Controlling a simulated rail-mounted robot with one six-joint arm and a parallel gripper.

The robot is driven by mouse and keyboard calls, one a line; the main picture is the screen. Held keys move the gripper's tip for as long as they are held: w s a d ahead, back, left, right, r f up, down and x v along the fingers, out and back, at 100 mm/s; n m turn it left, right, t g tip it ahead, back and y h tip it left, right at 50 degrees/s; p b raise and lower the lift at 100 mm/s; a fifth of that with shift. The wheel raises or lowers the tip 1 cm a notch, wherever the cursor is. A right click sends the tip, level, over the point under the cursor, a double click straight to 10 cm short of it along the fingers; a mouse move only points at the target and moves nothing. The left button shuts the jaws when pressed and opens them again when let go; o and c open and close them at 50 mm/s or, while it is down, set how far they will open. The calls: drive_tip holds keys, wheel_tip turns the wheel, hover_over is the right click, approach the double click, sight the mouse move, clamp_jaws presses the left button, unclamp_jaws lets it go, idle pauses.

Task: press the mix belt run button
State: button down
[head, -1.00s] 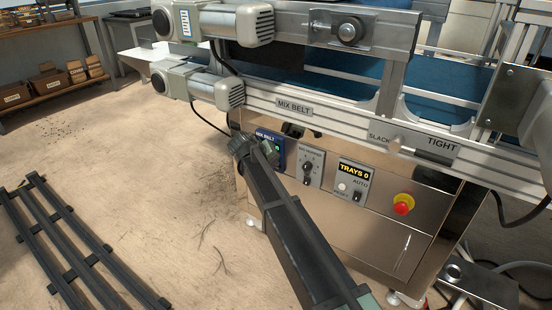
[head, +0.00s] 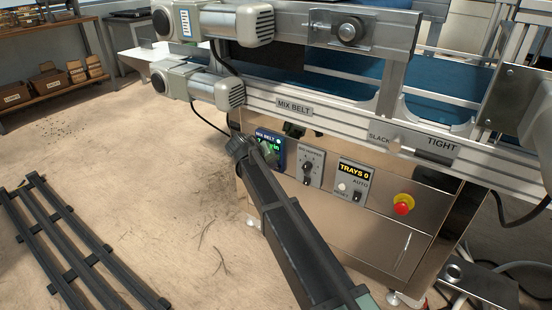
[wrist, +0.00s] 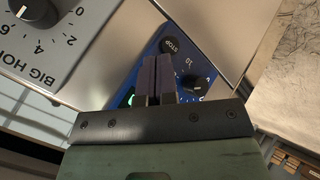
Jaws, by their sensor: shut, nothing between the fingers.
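The blue mix belt panel (head: 281,155) is on the front of the steel machine, below the belt rail. In the wrist view it shows a black STOP button (wrist: 170,45), a dial (wrist: 194,86) and a green glow (wrist: 131,99) at its edge, mostly hidden by my fingers. Green also shows on the panel in the head view (head: 274,148). My gripper (head: 264,151) is in front of the panel's left part. Its shut fingers (wrist: 154,62) lie over the panel in the wrist view, with nothing held. I cannot tell whether the tips touch it.
A grey dial plate (head: 309,167), a tray counter panel (head: 354,180) and a red emergency stop (head: 403,204) sit to the right on the machine front. The belt rail (head: 340,125) and a motor (head: 215,88) are above. A dark slatted rack (head: 75,240) lies on the floor at left.

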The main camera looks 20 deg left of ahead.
drive_tip(key=s+a, duration=0.1)
drive_tip(key=s, duration=0.4)
drive_tip(key=shift+s+a, duration=0.4)
drive_tip(key=s+d+m+g+y+p, duration=0.1)
drive_tip(key=s+d+m+g+p, duration=0.15)
drive_tip(key=s+d, duration=0.9)
drive_tip(key=s+d+r+m+g+y+p, duration=0.1)
drive_tip(key=s+d+m+g+y+p, duration=0.2)
drive_tip(key=d, duration=1.5)
drive_tip(key=s+d+m+g+p, duration=0.1)
drive_tip(key=s+d+g, duration=0.1)
drive_tip(key=s+d, duration=0.9)
drive_tip(key=w+d+r+p, duration=0.1)
drive_tip(key=d+r+p, duration=0.1)
drive_tip(key=r+p, duration=1.6)
drive_tip(key=w+d+r+p, duration=0.1)
drive_tip(key=w+r+p, duration=0.1)
drive_tip(key=r+p, duration=1.7)
drive_tip(key=shift+d+r, duration=0.35)
drive_tip(key=shift+d, duration=0.05)
